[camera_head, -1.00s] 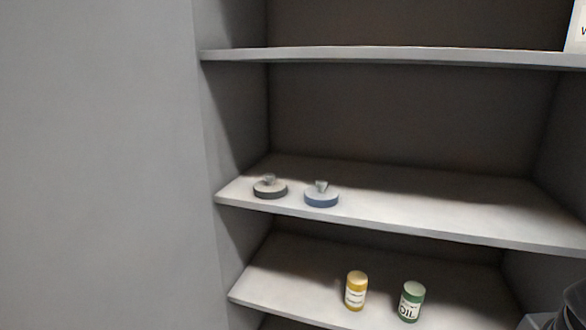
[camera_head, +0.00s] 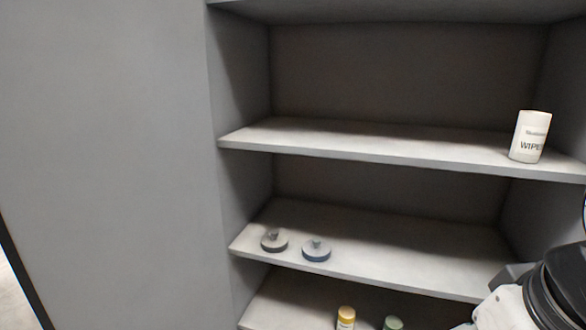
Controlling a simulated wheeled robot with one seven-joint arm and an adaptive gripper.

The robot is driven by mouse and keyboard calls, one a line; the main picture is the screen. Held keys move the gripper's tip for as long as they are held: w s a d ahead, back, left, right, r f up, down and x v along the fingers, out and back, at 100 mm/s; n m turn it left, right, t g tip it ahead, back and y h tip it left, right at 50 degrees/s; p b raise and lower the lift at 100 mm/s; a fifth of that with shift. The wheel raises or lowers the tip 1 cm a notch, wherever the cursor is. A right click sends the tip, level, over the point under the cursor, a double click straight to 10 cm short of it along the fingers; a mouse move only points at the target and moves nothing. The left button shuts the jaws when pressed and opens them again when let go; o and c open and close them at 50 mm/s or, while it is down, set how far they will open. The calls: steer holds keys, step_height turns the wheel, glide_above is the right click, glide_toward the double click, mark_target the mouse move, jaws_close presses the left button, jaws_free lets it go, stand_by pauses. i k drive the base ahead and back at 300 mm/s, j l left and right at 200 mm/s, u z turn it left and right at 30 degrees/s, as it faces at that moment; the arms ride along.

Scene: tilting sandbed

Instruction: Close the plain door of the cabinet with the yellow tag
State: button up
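An open grey cabinet fills the view, with its shelves (camera_head: 400,151) exposed. A plain flat grey panel (camera_head: 120,150) stands at the left of the opening; it may be the plain door standing open, but I cannot tell for sure. No yellow tag shows. Part of my arm shows at the lower right, in front of the shelves. My gripper is not in view.
A white wipes canister (camera_head: 530,137) stands on the upper shelf at the right. A yellow can (camera_head: 346,318) and a green can (camera_head: 393,323) stand lower down.

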mark_target(111, 215)
steer(key=u, duration=0.4)
steer(key=i+j+u, duration=0.1)
steer(key=j+u, duration=0.15)
steer(key=u, duration=0.2)
steer(key=i+j+u, duration=0.1)
steer(key=j+u, duration=0.15)
steer(key=u, duration=0.2)
steer(key=i+j+u, duration=0.15)
steer(key=u, duration=0.3)
